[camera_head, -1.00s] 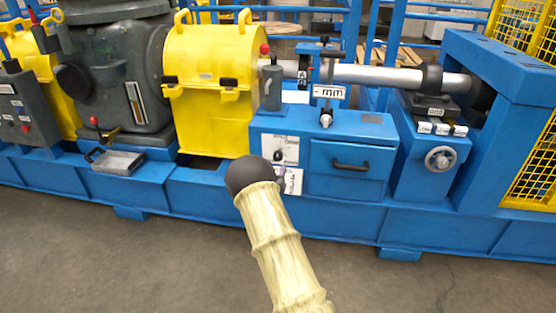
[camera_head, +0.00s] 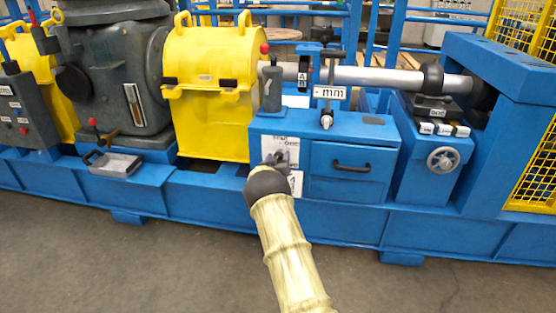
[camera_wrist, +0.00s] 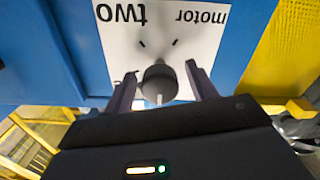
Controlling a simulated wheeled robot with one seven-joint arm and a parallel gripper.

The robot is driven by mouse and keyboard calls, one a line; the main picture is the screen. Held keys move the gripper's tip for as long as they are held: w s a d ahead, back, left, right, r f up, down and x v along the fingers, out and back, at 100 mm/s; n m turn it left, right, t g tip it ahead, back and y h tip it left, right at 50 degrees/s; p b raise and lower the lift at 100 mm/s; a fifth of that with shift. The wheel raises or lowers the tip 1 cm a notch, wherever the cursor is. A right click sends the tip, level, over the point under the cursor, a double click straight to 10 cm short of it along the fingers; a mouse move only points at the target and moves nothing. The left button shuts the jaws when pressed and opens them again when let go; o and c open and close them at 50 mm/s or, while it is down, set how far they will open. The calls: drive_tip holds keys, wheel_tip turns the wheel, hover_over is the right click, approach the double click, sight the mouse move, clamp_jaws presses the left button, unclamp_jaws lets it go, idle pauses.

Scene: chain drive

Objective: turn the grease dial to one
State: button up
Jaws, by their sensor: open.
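The grease dial (camera_wrist: 159,84) is a round dark grey knob with a pale mark, on a white plate (camera_wrist: 112,45) lettered "two" and "motor", which reads upside down in the wrist view. The pale mark points to the bottom of that picture. My gripper (camera_wrist: 160,70) is open, one finger on each side of the knob; I cannot tell whether either touches it. The plate's lower lettering is hidden behind my gripper. In the head view, the plate (camera_head: 293,145) sits on the blue cabinet's front, with my gripper (camera_head: 276,158) covering the knob.
A blue drawer with a black handle (camera_head: 351,166) is right of the plate. A yellow guard (camera_head: 208,100) stands to its left. A handwheel (camera_head: 442,159) is farther right. The floor in front is clear.

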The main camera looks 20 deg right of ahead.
drive_tip(key=c, duration=1)
